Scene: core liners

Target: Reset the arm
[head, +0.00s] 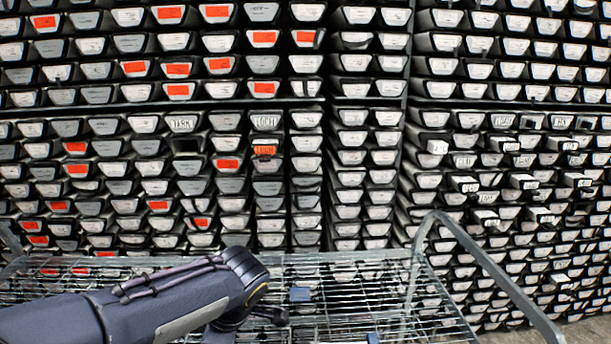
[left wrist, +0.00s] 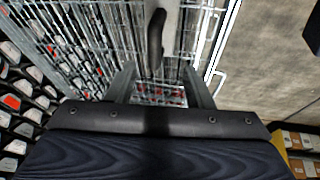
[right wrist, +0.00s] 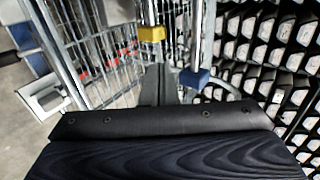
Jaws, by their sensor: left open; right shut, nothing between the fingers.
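My left gripper (left wrist: 158,74) is open and empty in the left wrist view, its two fingers spread apart over a wire cart (left wrist: 98,40). My right gripper (right wrist: 160,72) shows in the right wrist view with its fingers together and nothing between them, in front of wire mesh. In the head view a dark arm of mine reaches in from the lower left over the cart (head: 440,290); its fingers cannot be made out there. My right arm is not clearly seen in the head view.
A tall rack of core liners (head: 120,190) with white and orange end labels fills the background; several at the right stick out. A yellow clip (right wrist: 152,33) and a blue clip (right wrist: 194,77) sit near my right gripper. Bare floor (left wrist: 265,60) lies beside the cart.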

